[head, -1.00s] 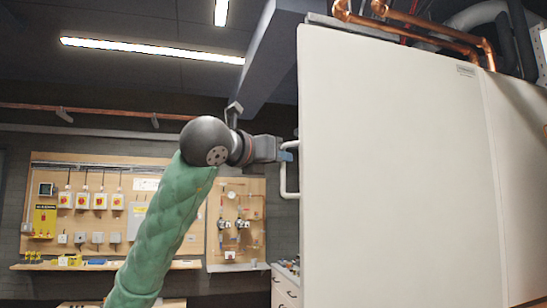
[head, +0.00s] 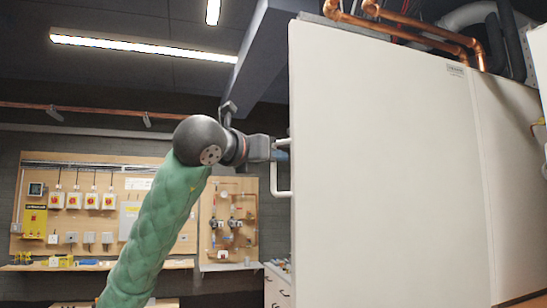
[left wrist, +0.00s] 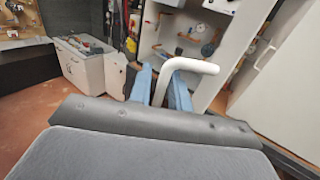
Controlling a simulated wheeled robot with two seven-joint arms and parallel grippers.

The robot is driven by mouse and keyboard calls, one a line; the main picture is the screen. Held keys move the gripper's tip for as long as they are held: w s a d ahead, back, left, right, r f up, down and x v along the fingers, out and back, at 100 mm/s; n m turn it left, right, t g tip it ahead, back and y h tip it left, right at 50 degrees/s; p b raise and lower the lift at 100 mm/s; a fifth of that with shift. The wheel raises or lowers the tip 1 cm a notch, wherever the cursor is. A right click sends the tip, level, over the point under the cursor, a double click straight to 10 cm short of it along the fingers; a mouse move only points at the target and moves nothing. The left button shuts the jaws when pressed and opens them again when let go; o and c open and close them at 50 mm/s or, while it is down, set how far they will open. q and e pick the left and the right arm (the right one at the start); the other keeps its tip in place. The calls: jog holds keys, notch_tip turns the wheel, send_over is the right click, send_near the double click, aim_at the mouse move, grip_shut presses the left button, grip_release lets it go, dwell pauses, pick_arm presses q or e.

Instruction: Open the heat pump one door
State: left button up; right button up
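The heat pump's large white door (head: 385,170) fills the right half of the head view. No open gap shows along it. Its white bar handle (head: 281,192) stands out at the left edge. My left gripper (head: 283,152) is at the upper part of this handle. In the left wrist view, the blue fingers of my left gripper (left wrist: 160,90) lie on both sides of the white handle (left wrist: 195,66), close against it. The finger pads are partly hidden by the gripper's body. My right gripper is not in view.
Copper pipes (head: 420,28) run above the cabinet. A second white panel (head: 510,180) adjoins the door on the right. Wooden boards with switches (head: 85,205) and gauges (head: 230,222) are on the back wall. Low white drawers (head: 278,288) stand behind. Floor shows left in the wrist view.

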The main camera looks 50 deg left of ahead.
pick_arm(q)
jog(key=shift+s, duration=0.15)
